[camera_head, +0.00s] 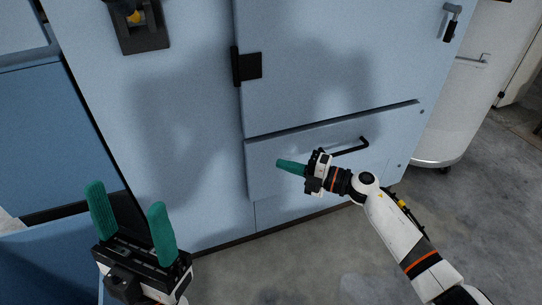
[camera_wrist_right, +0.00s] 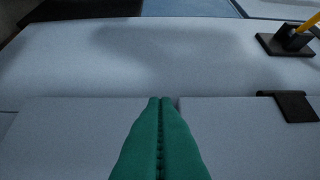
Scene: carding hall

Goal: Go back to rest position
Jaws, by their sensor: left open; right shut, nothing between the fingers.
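My left gripper (camera_head: 127,219) is at the lower left of the head view. Its two green fingers stand apart and hold nothing. My right gripper (camera_head: 279,163) is near the middle of the head view, in front of the blue machine's lower drawer-like panel (camera_head: 262,180). Its green fingers are closed together and empty; they also show closed in the right wrist view (camera_wrist_right: 160,110). The right fingertips point left along the panel, beside its black handle (camera_head: 365,146). I cannot tell whether the gripper touches the panel.
The light blue machine (camera_head: 180,130) fills the middle, with a black hinge (camera_head: 247,66) and a black latch (camera_head: 452,22). A yellow-tipped knob on a black plate (camera_head: 140,38) sits at the top. A white wheeled drum (camera_head: 463,90) stands right. Grey floor (camera_head: 300,265) is open in front.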

